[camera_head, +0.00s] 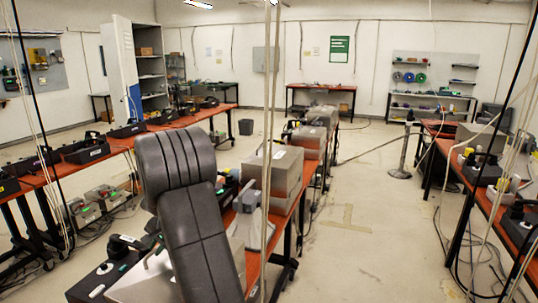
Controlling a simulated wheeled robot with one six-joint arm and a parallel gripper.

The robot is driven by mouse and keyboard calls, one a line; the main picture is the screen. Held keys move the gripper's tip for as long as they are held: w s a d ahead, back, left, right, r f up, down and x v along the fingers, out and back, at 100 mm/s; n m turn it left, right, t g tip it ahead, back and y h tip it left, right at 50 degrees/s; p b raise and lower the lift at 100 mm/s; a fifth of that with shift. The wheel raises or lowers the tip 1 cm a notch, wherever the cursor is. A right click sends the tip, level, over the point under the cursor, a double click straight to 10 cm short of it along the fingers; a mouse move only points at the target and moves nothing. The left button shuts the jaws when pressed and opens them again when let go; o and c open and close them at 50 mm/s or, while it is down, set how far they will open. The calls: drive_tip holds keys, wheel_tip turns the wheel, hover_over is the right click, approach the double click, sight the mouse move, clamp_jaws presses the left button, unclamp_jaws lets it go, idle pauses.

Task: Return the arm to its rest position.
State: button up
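Two dark grey, rounded, ribbed segments rise at the lower left of centre in the head view. They look like links of my arm, one upright and tilted, the other leaning down to the bottom edge. I see no fingertips, so my gripper is not visible in this view. The segments stand in front of the middle row of red-topped tables (253,268) and hide part of it. I cannot tell whether they touch anything.
Grey metal boxes (286,178) stand on the middle tables. Black trays (86,151) line the left tables. More equipment crowds the right table (481,192). Thin cables hang near the camera. A post on a round base (401,172) stands in the right aisle; nearer floor (375,240) is open.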

drive_tip(key=shift+x, duration=1.1)
drive_tip(key=shift+d, duration=0.1)
